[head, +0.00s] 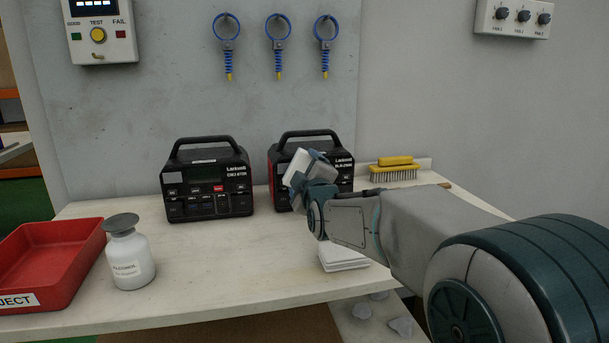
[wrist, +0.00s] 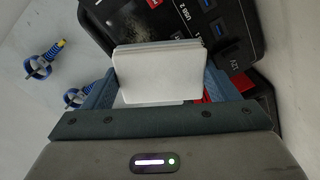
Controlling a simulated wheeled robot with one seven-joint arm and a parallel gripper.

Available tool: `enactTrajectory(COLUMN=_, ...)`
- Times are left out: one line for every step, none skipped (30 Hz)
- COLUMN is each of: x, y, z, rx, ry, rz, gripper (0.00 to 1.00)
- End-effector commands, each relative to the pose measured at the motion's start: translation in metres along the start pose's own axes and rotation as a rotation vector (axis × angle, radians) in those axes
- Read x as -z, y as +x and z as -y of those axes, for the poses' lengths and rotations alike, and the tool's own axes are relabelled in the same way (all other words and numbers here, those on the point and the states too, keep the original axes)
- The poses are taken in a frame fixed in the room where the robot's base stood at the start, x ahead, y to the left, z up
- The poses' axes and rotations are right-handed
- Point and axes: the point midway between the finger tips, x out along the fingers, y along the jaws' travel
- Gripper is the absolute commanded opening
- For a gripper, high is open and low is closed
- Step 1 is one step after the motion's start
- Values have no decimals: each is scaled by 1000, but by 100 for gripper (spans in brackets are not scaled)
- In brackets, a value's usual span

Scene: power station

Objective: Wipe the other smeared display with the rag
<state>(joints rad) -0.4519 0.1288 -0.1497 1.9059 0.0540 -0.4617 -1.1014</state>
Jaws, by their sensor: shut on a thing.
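My gripper (head: 308,172) is shut on a folded white rag (wrist: 160,76), which sits between the two fingers in the wrist view. The rag also shows as a pale block in the head view (head: 298,166). Both are in front of the right power station (head: 338,165), a black unit with red parts and a top handle. Its display (wrist: 145,18), partly behind the rag in the wrist view, shows a whitish smear. I cannot tell whether the rag touches it. The left power station (head: 207,180) stands upright, its dark display (head: 203,174) unobstructed.
A white alcohol bottle (head: 130,262) and a red reject tray (head: 75,242) are at the left. A stack of white cloths (head: 343,258) lies near the front edge under my arm. A yellow wire brush (head: 394,171) lies at back right. The table's middle (head: 235,265) is clear.

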Motion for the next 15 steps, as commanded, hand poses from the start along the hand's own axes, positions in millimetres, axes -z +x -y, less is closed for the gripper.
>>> enactTrajectory(x=0, y=-4, z=1, rx=-1, ry=0, rz=-1, gripper=63)
enactTrajectory(x=0, y=-7, z=1, rx=-2, ry=0, rz=-2, gripper=63)
enactTrajectory(x=0, y=-12, z=1, rx=-2, ry=0, rz=-3, gripper=63)
enactTrajectory(x=0, y=-15, z=2, rx=-1, ry=0, rz=-3, gripper=63)
enactTrajectory(x=0, y=-18, z=2, rx=-1, ry=1, rz=-3, gripper=63)
enactTrajectory(x=0, y=-22, z=1, rx=-2, ry=2, rz=-3, gripper=63)
enactTrajectory(x=0, y=-25, z=1, rx=-2, ry=2, rz=-3, gripper=63)
enactTrajectory(x=0, y=-28, z=1, rx=-2, ry=2, rz=-3, gripper=63)
enactTrajectory(x=0, y=-32, z=1, rx=-2, ry=1, rz=-3, gripper=63)
enactTrajectory(x=0, y=-35, z=1, rx=-2, ry=1, rz=-3, gripper=63)
enactTrajectory(x=0, y=-38, z=1, rx=-2, ry=1, rz=-3, gripper=63)
enactTrajectory(x=0, y=-42, z=1, rx=-2, ry=1, rz=-3, gripper=63)
enactTrajectory(x=0, y=-45, z=1, rx=-1, ry=1, rz=-3, gripper=63)
enactTrajectory(x=0, y=-47, z=1, rx=0, ry=1, rz=-2, gripper=63)
enactTrajectory(x=0, y=-51, z=1, rx=-1, ry=1, rz=-3, gripper=63)
